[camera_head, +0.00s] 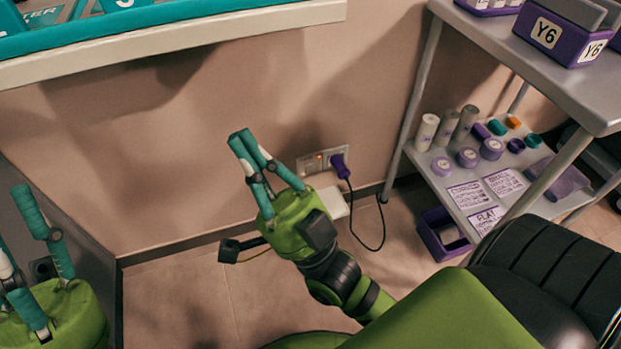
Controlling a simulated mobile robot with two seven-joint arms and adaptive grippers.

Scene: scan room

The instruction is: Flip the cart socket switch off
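The cart socket (311,164) is a grey plate low on the pink wall. A small reddish light shows on its left half, but the switch position is too small to tell. A purple plug (341,167) sits in its right side, with a dark cord hanging to the floor. My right gripper (240,137) is left of the socket, apart from it in the picture. Its teal fingertips are together with nothing visible between them. My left gripper (10,215) is at the left edge, partly cut off, with its fingers apart and empty.
A grey cart (475,31) stands at the right, with purple bins on top and rolls, jars and labels on its lower shelf (437,172). A ledge (170,42) with teal trays overhangs at upper left. The wall between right gripper and socket looks clear.

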